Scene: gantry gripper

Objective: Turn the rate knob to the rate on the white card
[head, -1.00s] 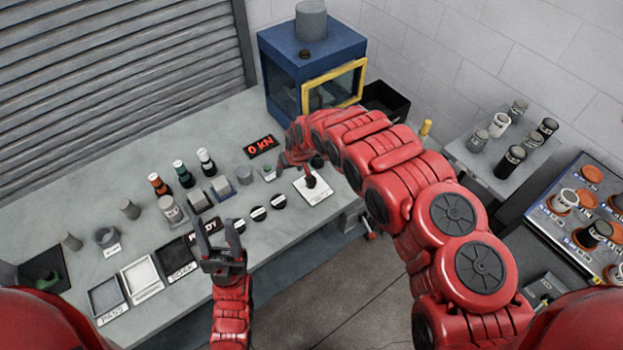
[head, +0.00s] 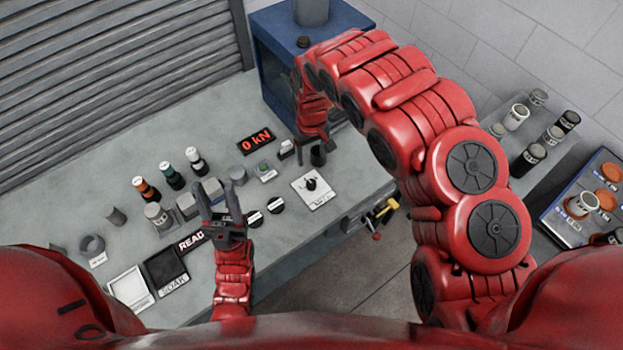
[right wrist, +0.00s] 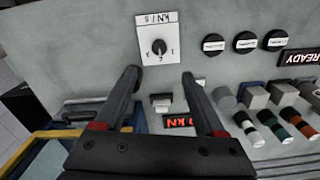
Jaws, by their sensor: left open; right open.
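The rate knob (head: 311,184) is a small black knob on a white plate (head: 322,199) at the bench's front right. In the right wrist view the knob (right wrist: 159,46) sits above the gap between my fingers, with a pale mark toward the picture's lower side; the figures are too small to read surely. My right gripper (head: 313,143) is open and empty, behind the knob and apart from it; its two fingers (right wrist: 159,77) show dark in the wrist view. My left gripper (head: 216,190) is open and empty above the bench front.
A red "0 kN" display (head: 257,141) lies behind the controls. Several black labelled buttons (head: 276,205) are left of the knob plate.

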